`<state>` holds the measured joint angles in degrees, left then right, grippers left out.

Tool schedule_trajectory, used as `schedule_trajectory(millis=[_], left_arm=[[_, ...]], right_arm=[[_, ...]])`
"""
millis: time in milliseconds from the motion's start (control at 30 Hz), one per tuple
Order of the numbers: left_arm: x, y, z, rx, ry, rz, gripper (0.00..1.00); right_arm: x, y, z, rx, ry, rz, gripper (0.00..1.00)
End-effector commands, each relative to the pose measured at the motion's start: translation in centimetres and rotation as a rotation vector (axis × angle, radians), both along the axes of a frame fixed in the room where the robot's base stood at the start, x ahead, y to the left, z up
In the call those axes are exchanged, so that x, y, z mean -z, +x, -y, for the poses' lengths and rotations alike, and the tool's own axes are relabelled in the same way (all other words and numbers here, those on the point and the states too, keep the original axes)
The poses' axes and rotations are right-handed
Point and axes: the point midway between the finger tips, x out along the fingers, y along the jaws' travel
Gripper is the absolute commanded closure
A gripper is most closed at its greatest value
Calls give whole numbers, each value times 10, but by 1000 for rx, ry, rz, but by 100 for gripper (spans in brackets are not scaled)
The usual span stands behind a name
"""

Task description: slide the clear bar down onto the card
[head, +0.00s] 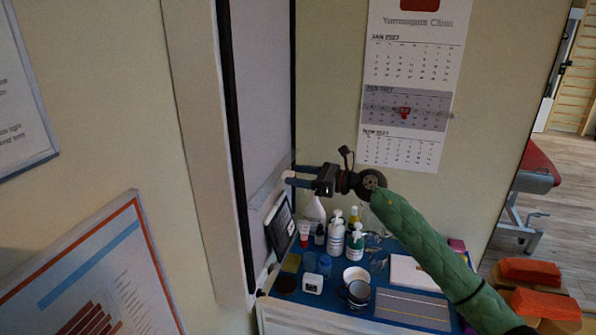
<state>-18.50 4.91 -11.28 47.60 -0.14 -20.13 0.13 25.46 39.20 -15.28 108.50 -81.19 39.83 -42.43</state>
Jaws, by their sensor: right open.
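My right gripper (291,175) is at the end of the green-sleeved arm from the lower right. Its two fingers point left, spread apart, with nothing visible between them. The fingertips show beside the right edge of a pale panel (264,80) with dark edges. A faint lighter band crosses this panel near the fingertips; I cannot tell whether it is a bar. On the wall calendar (418,60), a greyish see-through band (385,108) with a red marker (405,112) lies over the middle month. The gripper is left of and below it. I cannot pick out a separate card for certain.
Below the gripper, a blue-topped table (411,308) holds several bottles, a mug (357,293), a white bowl and a tablet-like frame (279,230). Framed posters hang at left. Orange blocks (531,271) and a red-topped couch are at right.

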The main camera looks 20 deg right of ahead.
Motion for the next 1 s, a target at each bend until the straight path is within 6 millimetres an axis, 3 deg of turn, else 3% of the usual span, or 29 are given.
schedule_trajectory(millis=[400,700,900,1000], left_arm=[[1,-7,-1,0,0,-4,100],[1,-8,0,-1,-1,-5,100],[6,-9,0,-1,0,-11,100],[1,18,2,0,0,11,100]], right_arm=[[1,3,-5,0,1,-1,42],[0,3,-4,0,0,0,99],[6,3,-4,0,0,0,100],[15,3,-4,0,0,0,100]])
